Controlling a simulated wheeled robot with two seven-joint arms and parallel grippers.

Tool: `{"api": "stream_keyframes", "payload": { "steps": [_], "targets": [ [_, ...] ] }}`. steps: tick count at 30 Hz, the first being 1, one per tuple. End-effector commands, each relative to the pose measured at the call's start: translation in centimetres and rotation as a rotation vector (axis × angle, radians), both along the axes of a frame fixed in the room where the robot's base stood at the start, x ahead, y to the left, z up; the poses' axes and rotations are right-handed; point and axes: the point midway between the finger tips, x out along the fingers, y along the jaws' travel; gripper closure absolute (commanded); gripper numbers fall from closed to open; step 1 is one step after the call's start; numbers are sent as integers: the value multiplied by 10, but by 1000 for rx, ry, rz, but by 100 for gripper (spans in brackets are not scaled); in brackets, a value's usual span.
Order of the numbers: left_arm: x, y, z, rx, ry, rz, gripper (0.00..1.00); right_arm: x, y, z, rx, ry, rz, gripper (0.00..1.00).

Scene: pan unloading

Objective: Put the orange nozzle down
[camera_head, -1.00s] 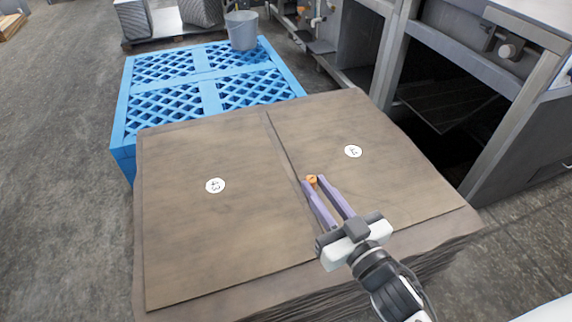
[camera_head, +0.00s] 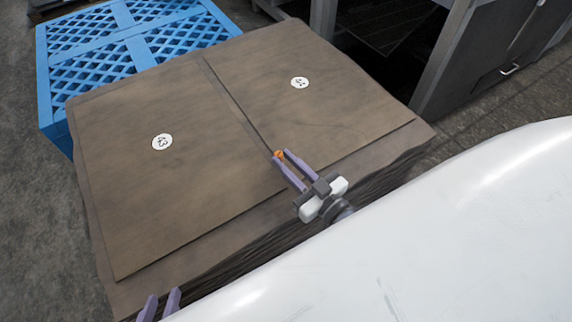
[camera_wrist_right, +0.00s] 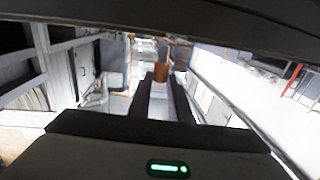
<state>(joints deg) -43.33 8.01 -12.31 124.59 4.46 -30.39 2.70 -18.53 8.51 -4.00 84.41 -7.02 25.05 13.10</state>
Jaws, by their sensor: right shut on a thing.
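The small orange nozzle (camera_head: 279,155) is between the fingertips of my right gripper (camera_head: 281,155), which is shut on it. In the right wrist view the nozzle (camera_wrist_right: 161,72) stands out at the ends of the dark fingers. The nozzle is over the right-hand part of the brown board-topped stack (camera_head: 190,110), near its front edge. I cannot tell whether it touches the surface. My left gripper (camera_head: 160,304) shows only its two purple fingertips at the bottom left, apart with nothing visible between them.
The stack top has two round white labels, one marked 43 (camera_head: 162,142) and another (camera_head: 299,83) at the right. Most of it is bare. A blue lattice pallet (camera_head: 120,22) is behind left. A grey metal frame (camera_head: 445,60) stands behind right.

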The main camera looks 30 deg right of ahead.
Motion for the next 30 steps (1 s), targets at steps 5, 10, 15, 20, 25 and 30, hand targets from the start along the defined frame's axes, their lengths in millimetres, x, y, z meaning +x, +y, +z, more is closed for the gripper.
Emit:
{"api": "stream_keyframes", "payload": {
  "steps": [5,10,15,20,25,30],
  "targets": [
    [-5,-4,-12,-6,31,-7,69,1,0,-20,0,-1,0,100],
    [1,-4,-3,-8,13,-8,69,0,0,-19,0,-1,0,100],
    [6,-5,-3,-8,8,-12,69,0,0,-22,0,0,0,77],
    [6,-5,-3,-7,9,-13,69,0,0,-21,0,0,0,63],
    [5,-5,-4,-7,12,-13,69,0,0,-21,0,0,0,63],
    [5,-5,-1,-7,5,-10,69,-7,-1,-19,0,2,0,63]
  ]
}}
